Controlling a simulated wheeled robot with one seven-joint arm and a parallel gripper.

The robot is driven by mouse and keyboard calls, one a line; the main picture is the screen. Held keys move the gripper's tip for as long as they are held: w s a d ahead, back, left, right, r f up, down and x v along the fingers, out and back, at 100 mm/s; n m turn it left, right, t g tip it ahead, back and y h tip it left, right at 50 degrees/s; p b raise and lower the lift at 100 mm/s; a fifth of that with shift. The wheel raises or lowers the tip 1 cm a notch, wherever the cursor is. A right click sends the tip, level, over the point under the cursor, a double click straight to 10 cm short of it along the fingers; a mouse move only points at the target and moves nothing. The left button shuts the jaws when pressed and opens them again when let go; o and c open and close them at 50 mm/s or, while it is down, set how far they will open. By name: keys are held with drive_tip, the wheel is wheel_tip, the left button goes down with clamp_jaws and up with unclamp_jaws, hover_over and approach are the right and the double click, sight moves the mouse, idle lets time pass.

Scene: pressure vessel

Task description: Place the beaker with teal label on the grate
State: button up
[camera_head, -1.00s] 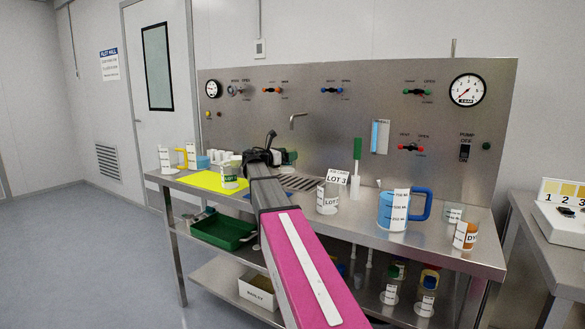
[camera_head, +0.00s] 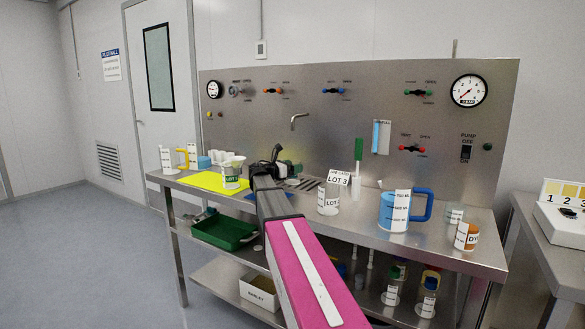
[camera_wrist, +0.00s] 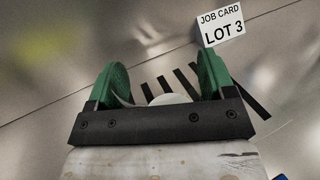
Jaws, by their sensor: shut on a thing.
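In the wrist view, my gripper (camera_wrist: 164,84) has its two green fingers on either side of a pale, round-edged thing (camera_wrist: 170,99). It looks like a beaker, but most of it is hidden behind the gripper body and no label shows. In the head view my gripper (camera_head: 268,166) is at the far end of my arm, above the bench, and the arm hides what it holds. The grate (camera_head: 304,184) shows as dark slots in the bench top just right of the gripper. Its slots also show beyond the fingers in the wrist view (camera_wrist: 181,80).
Another LOT beaker (camera_head: 327,200) stands by the job card (camera_head: 338,178) to the right. A blue jug (camera_head: 394,211) is farther right. A bent spout (camera_head: 298,118) hangs above the grate.

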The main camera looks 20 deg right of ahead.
drive_tip(key=o, duration=0.9)
drive_tip(key=v, duration=1.2)
drive_tip(key=shift+r, duration=0.2)
